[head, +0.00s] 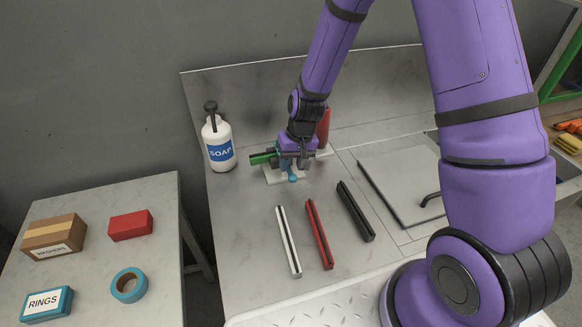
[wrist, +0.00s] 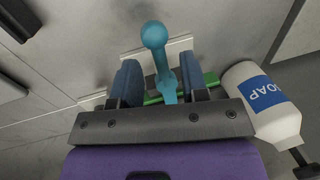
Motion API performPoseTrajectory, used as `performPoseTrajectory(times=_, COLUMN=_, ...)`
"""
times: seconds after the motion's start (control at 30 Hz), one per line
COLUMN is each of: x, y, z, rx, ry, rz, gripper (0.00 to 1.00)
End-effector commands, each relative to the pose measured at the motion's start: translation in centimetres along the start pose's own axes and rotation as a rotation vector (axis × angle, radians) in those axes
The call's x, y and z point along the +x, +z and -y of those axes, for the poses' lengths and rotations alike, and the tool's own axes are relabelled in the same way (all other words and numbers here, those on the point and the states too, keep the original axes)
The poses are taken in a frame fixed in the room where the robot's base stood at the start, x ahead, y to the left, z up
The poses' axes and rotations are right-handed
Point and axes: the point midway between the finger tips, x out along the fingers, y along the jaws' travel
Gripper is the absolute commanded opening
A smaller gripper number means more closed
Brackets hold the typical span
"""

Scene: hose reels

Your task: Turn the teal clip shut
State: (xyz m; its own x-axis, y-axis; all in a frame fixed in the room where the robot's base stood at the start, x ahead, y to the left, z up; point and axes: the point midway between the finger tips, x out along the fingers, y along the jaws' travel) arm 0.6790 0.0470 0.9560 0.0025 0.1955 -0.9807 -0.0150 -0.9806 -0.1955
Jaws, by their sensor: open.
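The teal clip (head: 292,177) has a lever with a round knob at its end and sits on a white plate (head: 272,176) on the metal worktop. In the wrist view, the clip's lever (wrist: 163,70) runs up between my fingers, with its knob beyond the fingertips. A green bar (head: 262,158) lies by the clip, and part of it shows behind my fingers in the wrist view (wrist: 210,79). My gripper (head: 290,165) is open, with one blue-padded finger on each side of the lever. I cannot tell whether either finger touches it. The clip's base is partly hidden.
A soap bottle (head: 219,143) stands close left of the clip, and a red object (head: 323,130) stands behind my gripper. White (head: 288,242), red (head: 319,234) and black (head: 355,211) bars lie in front. A side table (head: 165,235) holds boxes and a tape roll.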

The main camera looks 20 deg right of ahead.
Motion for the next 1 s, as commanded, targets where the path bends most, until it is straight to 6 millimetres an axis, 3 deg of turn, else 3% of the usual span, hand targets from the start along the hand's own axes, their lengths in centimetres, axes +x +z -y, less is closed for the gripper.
performPoseTrajectory(times=0.3, x=-5.5, y=-0.1, z=0.0, rx=-0.001, ry=0.0, rz=-0.005, gripper=0.41)
performPoseTrajectory(times=0.5, x=-8.0, y=0.0, z=0.1, rx=-0.001, ry=0.0, rz=-0.003, gripper=0.41)
performPoseTrajectory(times=1.0, x=-8.9, y=0.0, z=0.1, rx=-0.001, ry=0.0, rz=0.0, gripper=0.41)
